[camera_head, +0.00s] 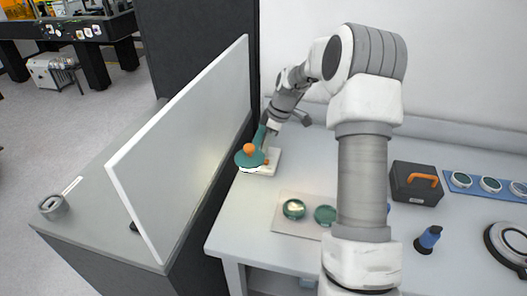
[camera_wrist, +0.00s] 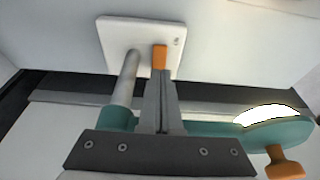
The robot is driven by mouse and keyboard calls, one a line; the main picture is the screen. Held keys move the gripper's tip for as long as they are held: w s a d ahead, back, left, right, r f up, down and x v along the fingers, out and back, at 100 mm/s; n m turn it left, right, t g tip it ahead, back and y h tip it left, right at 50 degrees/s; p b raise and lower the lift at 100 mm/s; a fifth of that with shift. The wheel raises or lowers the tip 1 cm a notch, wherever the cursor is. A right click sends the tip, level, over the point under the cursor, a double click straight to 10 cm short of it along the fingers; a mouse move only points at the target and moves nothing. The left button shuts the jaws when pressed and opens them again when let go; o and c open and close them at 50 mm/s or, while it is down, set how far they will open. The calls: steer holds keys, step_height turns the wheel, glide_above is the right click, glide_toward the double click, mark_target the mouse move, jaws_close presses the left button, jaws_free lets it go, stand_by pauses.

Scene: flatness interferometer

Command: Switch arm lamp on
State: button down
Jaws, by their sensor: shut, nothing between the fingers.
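The arm lamp has a teal head (camera_head: 248,158) with an orange knob, over a white base on the left end of the bench. In the wrist view its base plate (camera_wrist: 117,38) carries a grey post and an orange switch (camera_wrist: 159,56). The teal lamp head (camera_wrist: 290,134) is at the right there, with a bright white, glowing-looking underside. My gripper (camera_wrist: 160,82) is shut and empty. Its fingertips are right at the orange switch in the picture and hide its near end; I cannot tell if they touch. In the head view the lamp partly hides my gripper.
A pale upright panel (camera_head: 185,140) stands left of the lamp. The bench front left is clear.

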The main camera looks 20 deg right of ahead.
steer(key=p+v, duration=0.1)
steer(key=v, duration=1.3)
steer(key=shift+r, duration=0.35)
steer(key=shift+s, duration=0.1)
